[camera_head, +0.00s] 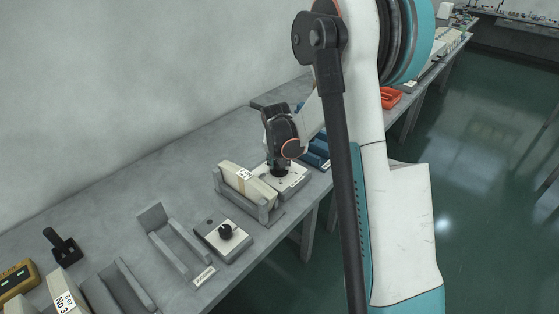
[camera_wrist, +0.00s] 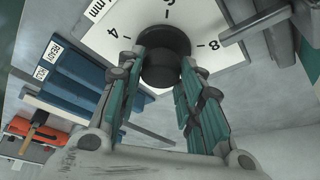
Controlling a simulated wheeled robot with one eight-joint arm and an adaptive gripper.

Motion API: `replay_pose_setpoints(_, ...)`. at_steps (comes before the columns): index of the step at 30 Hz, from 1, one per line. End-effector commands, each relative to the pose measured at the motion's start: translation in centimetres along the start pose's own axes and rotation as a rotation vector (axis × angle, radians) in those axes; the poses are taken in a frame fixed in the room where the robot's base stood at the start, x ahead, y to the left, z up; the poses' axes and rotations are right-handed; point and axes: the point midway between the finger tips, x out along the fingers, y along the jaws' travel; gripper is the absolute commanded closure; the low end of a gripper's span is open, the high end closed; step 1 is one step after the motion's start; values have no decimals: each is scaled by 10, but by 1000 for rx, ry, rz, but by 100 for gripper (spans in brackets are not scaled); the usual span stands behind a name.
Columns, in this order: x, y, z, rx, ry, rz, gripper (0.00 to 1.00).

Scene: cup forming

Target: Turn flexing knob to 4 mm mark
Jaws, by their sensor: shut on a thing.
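The flexing knob (camera_wrist: 164,42) is a round black knob on a white dial plate (camera_wrist: 110,32) in the wrist view. The numbers 4, 6 and 8 and "mm" are printed around it. My gripper (camera_wrist: 160,78) is shut on the knob, with one green-padded finger on each side of it. No pointer mark on the knob is visible, so I cannot tell its setting. In the head view my gripper (camera_head: 278,170) points down onto the white-topped dial box (camera_head: 291,182) on the bench and hides most of the knob.
A holder with beige blocks (camera_head: 243,181) stands just left of the dial box. Blue blocks (camera_wrist: 75,80) and an orange item (camera_wrist: 38,132) lie beyond. The wall runs behind the bench.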

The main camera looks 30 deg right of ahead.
Motion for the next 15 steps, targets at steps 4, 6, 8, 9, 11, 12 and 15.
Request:
replay_pose_setpoints(4, 0, -2, 0, 125, -1, 53, 90)
replay_pose_setpoints(6, 0, -2, 0, 186, -1, 79, 90)
replay_pose_setpoints(8, 0, -3, 0, 239, -1, 100, 90)
replay_pose_setpoints(9, 0, -3, 0, 274, -2, 115, 90)
replay_pose_setpoints(11, 0, -3, 0, 327, -2, 136, 90)
replay_pose_setpoints(12, 0, -3, 0, 362, -2, 152, 90)
replay_pose_setpoints(15, 0, -4, 0, 448, -2, 187, 90)
